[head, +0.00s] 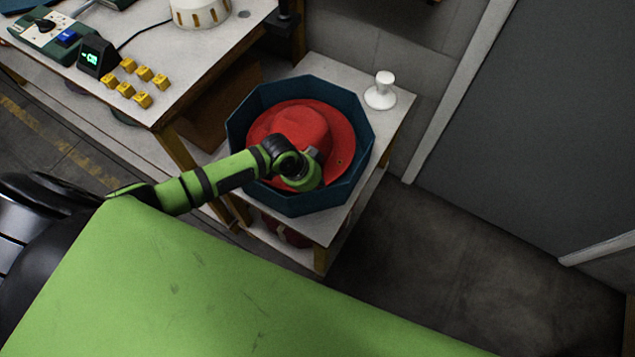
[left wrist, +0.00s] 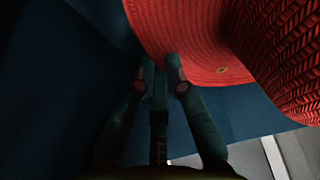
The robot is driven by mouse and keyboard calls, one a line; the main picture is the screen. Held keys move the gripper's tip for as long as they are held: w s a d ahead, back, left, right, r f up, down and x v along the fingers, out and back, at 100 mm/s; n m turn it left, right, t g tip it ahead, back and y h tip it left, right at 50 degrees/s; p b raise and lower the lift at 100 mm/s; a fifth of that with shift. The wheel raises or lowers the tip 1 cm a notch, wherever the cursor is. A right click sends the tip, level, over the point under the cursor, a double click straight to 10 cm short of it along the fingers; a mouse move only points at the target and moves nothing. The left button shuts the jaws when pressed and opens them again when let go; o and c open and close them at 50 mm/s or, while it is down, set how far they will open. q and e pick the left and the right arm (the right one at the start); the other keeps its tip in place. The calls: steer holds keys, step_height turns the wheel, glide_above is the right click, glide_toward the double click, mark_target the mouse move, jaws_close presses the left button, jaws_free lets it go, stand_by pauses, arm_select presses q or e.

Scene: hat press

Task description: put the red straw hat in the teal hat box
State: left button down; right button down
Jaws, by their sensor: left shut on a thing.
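The red straw hat (head: 303,124) is inside the walls of the octagonal teal hat box (head: 357,187), crown up. I cannot tell whether it rests on the box floor. The box stands on a small white side table. My left arm reaches in over the near wall, and its gripper is mostly hidden behind the wrist in the head view. In the left wrist view my left gripper (left wrist: 163,74) is shut on the brim of the red straw hat (left wrist: 190,35), with the dark teal box wall (left wrist: 65,85) around it. My right gripper is not in view.
A white knob-shaped stand (head: 381,92) is on the side table (head: 405,104), right of the box. A workbench (head: 190,80) at the upper left carries several yellow blocks (head: 143,100), a small dark display (head: 97,56) and a white round device (head: 199,10). The floor at right is clear.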

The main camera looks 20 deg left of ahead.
arm_select(q)
steer(key=c, duration=1.2)
jaws_free()
steer(key=v, duration=1.2)
